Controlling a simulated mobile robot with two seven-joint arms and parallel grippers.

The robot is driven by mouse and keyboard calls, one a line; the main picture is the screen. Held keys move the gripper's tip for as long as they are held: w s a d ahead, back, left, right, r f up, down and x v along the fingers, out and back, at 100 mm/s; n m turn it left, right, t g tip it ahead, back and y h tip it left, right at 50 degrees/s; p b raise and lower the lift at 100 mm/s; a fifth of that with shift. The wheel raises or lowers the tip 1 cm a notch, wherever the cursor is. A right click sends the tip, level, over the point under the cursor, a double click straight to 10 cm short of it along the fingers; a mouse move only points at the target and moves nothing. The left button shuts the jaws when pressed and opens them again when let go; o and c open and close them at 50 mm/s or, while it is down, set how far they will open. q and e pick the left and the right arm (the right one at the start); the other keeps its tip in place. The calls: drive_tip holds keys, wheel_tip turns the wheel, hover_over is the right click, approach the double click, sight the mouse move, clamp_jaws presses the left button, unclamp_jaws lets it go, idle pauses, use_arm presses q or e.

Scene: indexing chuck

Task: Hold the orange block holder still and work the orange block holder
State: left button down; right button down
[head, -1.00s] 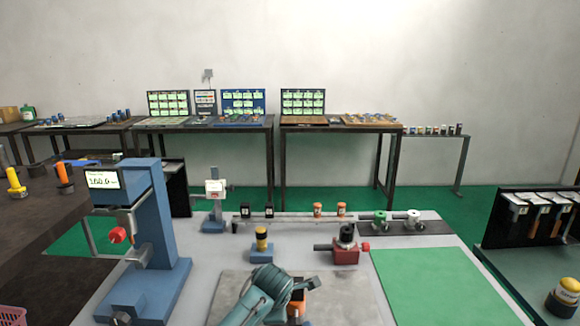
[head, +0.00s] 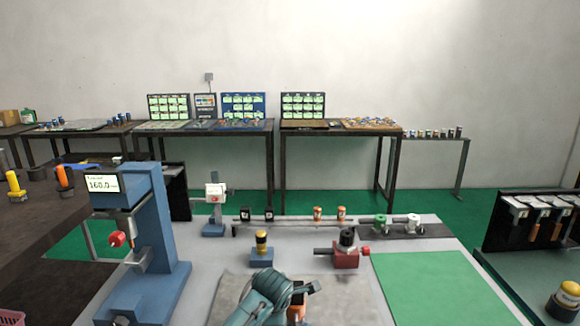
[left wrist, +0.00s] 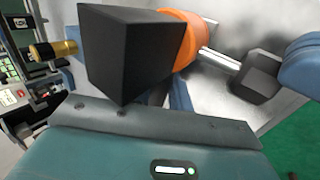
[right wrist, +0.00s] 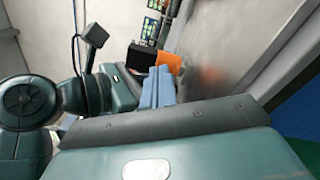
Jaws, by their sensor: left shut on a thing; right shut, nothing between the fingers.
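The orange block holder (head: 297,299) is at the bottom middle of the head view, partly hidden behind a teal arm link of mine. In the left wrist view the holder (left wrist: 182,40) shows as an orange round body beside a large black block (left wrist: 125,50). My left gripper (left wrist: 178,95) is shut on the holder; its grip is mostly hidden by the black block. In the right wrist view my right gripper (right wrist: 157,88) is shut and empty, close to the orange part (right wrist: 168,60) and the black block. I cannot tell whether it touches them.
A blue press-like stand (head: 165,230) with a display is at the left. A red fixture (head: 346,254) and a small blue stand with a yellow-banded cylinder (head: 262,250) are behind the holder. The green mat (head: 440,285) at the right is clear.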

use_arm(q)
drive_tip(key=shift+d, duration=0.1)
use_arm(e)
drive_tip(key=shift+a+f, duration=0.2)
drive_tip(key=shift+a, duration=0.05)
use_arm(q)
drive_tip(key=shift+s, duration=0.1)
use_arm(e)
drive_tip(key=shift+s+f, duration=0.15)
drive_tip(key=shift+f, duration=0.15)
idle(0.3)
drive_tip(key=shift+d, duration=0.1)
drive_tip(key=shift+d+r, duration=0.2)
drive_tip(key=shift+d, duration=0.15)
use_arm(q)
drive_tip(key=shift+f, duration=0.1)
use_arm(e)
drive_tip(key=s, duration=0.5)
drive_tip(key=shift+s+d+r, duration=0.1)
drive_tip(key=shift+s+r, duration=0.05)
drive_tip(key=shift+s, duration=0.2)
